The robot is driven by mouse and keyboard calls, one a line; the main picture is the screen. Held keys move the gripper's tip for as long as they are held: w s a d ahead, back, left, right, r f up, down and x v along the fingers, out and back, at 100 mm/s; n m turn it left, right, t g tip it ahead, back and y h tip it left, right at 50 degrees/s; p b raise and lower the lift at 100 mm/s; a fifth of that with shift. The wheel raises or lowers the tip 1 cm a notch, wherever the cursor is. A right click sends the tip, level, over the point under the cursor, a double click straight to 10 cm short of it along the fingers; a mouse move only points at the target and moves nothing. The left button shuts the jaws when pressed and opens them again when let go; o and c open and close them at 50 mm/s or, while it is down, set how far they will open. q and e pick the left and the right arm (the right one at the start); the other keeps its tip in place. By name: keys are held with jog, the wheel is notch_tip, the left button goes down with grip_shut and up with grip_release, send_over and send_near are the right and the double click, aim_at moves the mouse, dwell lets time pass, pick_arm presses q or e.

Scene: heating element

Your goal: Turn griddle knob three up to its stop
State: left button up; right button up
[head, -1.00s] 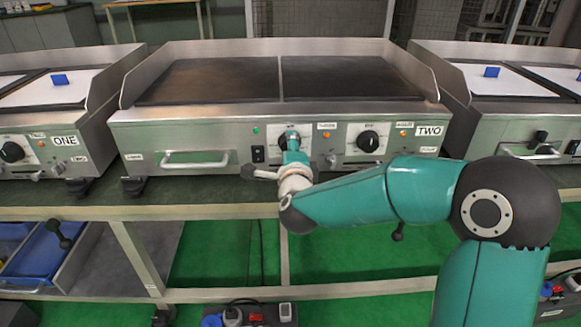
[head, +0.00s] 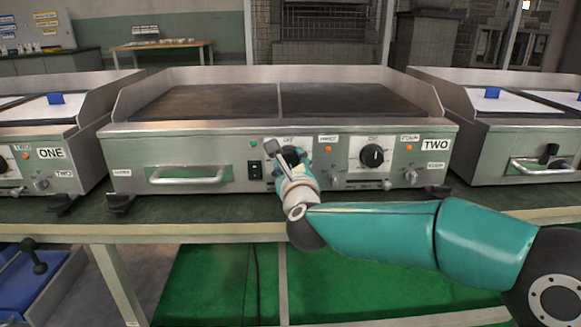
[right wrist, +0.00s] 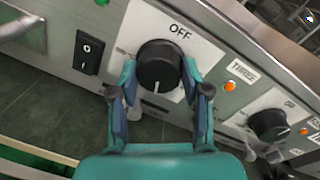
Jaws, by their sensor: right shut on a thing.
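The griddle marked TWO (head: 240,160) stands in the middle of the head view. In the right wrist view, its left black knob (right wrist: 158,68) sits on a white plate marked OFF. The knob's white line points down in that view, away from OFF. My right gripper (right wrist: 159,74) is shut on this knob, one finger on each side. In the head view my right gripper (head: 288,156) covers the knob. My left gripper is out of view.
A second black knob (head: 372,155) is at the right of the same panel, also in the right wrist view (right wrist: 268,124). A black switch (head: 255,170) and a front handle (head: 190,174) are to the left. Other griddles flank this one.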

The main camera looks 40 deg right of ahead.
jog(key=m, duration=0.2)
jog(key=f+m, duration=0.1)
jog(key=m, duration=0.2)
jog(key=shift+m, duration=0.3)
jog(key=m, duration=0.4)
jog(key=shift+m+h, duration=0.3)
jog(key=shift+m, duration=0.1)
jog(key=o, duration=1.1)
jog(key=shift+o, duration=0.3)
jog(key=shift+r, duration=0.2)
jog(key=shift+t, duration=0.3)
jog(key=shift+s+a, duration=0.35)
jog(key=shift+s, duration=0.15)
jog(key=v, duration=1.1)
